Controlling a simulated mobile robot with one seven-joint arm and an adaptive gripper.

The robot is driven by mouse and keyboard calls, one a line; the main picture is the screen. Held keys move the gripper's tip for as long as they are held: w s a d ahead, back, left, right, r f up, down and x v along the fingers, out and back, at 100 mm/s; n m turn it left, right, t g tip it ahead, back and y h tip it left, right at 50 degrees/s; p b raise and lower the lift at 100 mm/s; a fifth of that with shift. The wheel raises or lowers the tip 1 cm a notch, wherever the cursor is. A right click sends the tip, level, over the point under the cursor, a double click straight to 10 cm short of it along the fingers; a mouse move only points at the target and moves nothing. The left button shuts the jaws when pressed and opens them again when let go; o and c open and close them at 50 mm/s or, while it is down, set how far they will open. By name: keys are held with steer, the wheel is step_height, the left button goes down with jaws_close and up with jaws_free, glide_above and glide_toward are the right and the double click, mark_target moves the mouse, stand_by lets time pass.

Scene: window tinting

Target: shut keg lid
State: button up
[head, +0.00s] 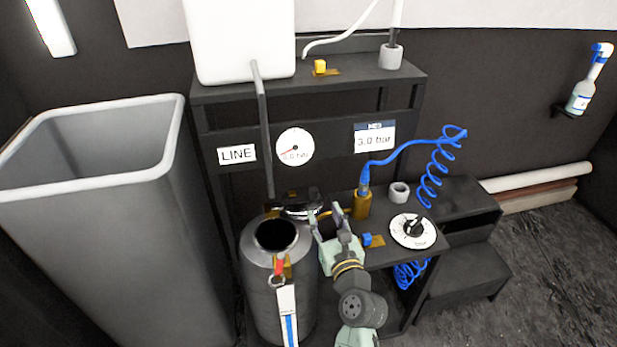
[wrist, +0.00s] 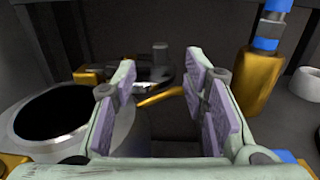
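The steel keg (head: 262,262) stands at the lower middle of the head view, left of my arm. Its round mouth (head: 277,235) is open and dark; it also shows at the left of the wrist view (wrist: 65,115). The keg lid (head: 298,207) appears as a dark, shiny piece behind the mouth, swung back from it. In the wrist view the lid (wrist: 152,73) is beyond my fingers, partly hidden by them. My gripper (head: 334,222) is open, with nothing between its purple pads, to the right of the mouth and in front of the lid.
A brass fitting with a blue coupling (head: 363,203) stands right of my gripper, with a coiled blue hose (head: 432,170). A round dial (head: 413,231) and grey cup (head: 399,192) are on the bench. A tall grey bin (head: 105,220) stands left. A red-topped tag (head: 286,300) hangs on the keg front.

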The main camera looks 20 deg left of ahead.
mark_target(315, 192)
steer(key=p+x, duration=0.1)
steer(key=x, duration=1)
steer(key=shift+d, duration=0.1)
steer(key=shift+c, duration=0.2)
jaws_close()
stand_by(0.4)
